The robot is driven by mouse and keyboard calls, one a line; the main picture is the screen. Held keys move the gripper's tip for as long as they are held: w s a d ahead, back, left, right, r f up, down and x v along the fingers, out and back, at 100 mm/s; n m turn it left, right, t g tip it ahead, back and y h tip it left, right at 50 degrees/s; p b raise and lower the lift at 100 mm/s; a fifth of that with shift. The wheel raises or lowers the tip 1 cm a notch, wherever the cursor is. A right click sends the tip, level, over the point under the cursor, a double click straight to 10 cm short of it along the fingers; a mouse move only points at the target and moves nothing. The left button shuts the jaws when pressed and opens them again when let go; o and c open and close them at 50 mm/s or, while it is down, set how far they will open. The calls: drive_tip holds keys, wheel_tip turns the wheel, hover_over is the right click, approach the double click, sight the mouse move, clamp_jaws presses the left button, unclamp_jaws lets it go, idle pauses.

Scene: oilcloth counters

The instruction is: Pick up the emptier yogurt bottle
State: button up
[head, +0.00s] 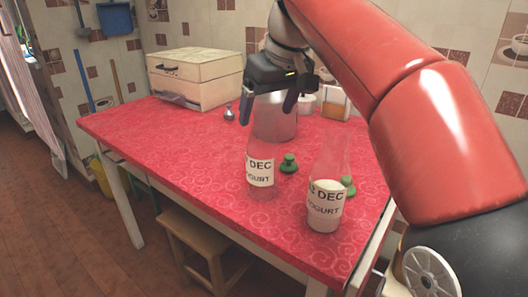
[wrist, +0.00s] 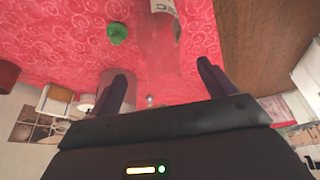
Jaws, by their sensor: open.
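Two clear yogurt bottles with "DEC YOGURT" labels stand upright on the red table. The left bottle (head: 261,172) looks empty, with no white fill visible around its label. The right bottle (head: 325,205) holds white yogurt in its lower part. My gripper (head: 268,105) is open and empty, above and behind the left bottle, pointing down. In the wrist view my gripper (wrist: 165,84) has its fingers apart. A clear bottle (wrist: 172,45), apparently the left one, stands beyond the fingertips, untouched; its fill cannot be told there.
The red table (head: 180,140) bears a green stopper (head: 289,164) beside the left bottle; another green stopper (head: 349,186) is partly behind the right one. A grey pot (head: 275,125) stands behind the left bottle. A cream bread box (head: 196,76) is at the back left. The table's left front is clear.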

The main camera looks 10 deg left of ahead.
sight(261, 125)
drive_tip(key=b+x, duration=0.1)
drive_tip(key=x, duration=0.4)
drive_tip(key=shift+s+a, duration=0.15)
drive_tip(key=shift+a, duration=0.05)
drive_tip(key=c, duration=1.6)
drive_tip(key=shift+c, duration=0.2)
